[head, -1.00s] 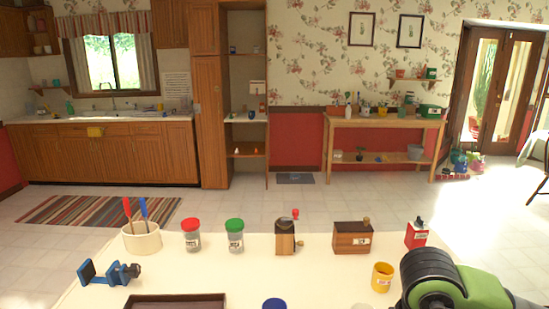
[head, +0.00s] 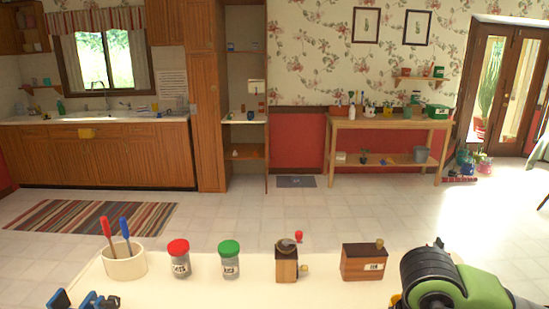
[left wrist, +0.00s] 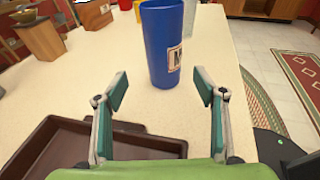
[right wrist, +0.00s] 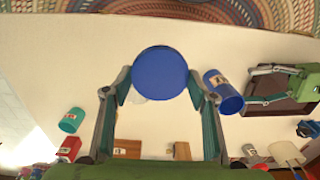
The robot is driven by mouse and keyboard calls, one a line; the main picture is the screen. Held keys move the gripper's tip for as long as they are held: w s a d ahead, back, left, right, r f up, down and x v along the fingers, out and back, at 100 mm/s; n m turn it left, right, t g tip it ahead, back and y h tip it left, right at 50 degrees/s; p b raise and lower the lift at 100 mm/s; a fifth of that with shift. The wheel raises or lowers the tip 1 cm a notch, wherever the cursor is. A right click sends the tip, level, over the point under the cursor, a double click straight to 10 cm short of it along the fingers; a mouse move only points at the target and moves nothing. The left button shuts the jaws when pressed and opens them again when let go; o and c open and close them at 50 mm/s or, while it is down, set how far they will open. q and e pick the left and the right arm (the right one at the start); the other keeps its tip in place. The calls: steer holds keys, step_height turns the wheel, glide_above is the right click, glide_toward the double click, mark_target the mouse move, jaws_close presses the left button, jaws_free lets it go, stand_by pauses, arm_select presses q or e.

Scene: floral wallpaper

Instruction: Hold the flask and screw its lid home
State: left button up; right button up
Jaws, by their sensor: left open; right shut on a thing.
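The blue flask (left wrist: 163,45) with a white label stands upright on the table in the left wrist view. My open left gripper (left wrist: 161,88) faces it, its fingers apart and the flask just beyond their tips. In the right wrist view the flask (right wrist: 220,84) shows right of my right gripper (right wrist: 159,88), with my left gripper (right wrist: 255,86) close beside it. My right gripper is shut on a round blue lid (right wrist: 160,72), seen face on. The lid is apart from the flask. The head view shows neither flask nor lid.
A dark brown tray (left wrist: 70,150) lies beside and below my left gripper. In the head view, a pot with two tools (head: 124,263), a red-lidded jar (head: 179,262), a green-lidded jar (head: 229,264), a grinder (head: 286,265) and a wooden box (head: 363,265) line the table's far side.

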arm_select(q)
steer(key=shift+s+d+r, duration=0.1)
steer(key=shift+s+d, duration=0.05)
steer(key=shift+d, duration=0.2)
arm_select(e)
steer(key=shift+s+r, duration=0.2)
steer(key=shift+s, duration=0.05)
arm_select(q)
steer(key=x, duration=0.4)
steer(key=shift+d+p, duration=0.3)
steer(key=shift+d, duration=0.05)
arm_select(e)
steer(key=shift+s+r, duration=0.2)
steer(key=shift+r, duration=0.1)
arm_select(q)
steer(key=b+x, duration=0.2)
steer(key=x, duration=0.2)
arm_select(e)
steer(key=shift+f, duration=0.95)
arm_select(q)
steer(key=shift+d, duration=0.5)
arm_select(e)
steer(key=shift+f, duration=0.15)
arm_select(q)
steer(key=c, duration=0.9)
steer(key=o, duration=0.8)
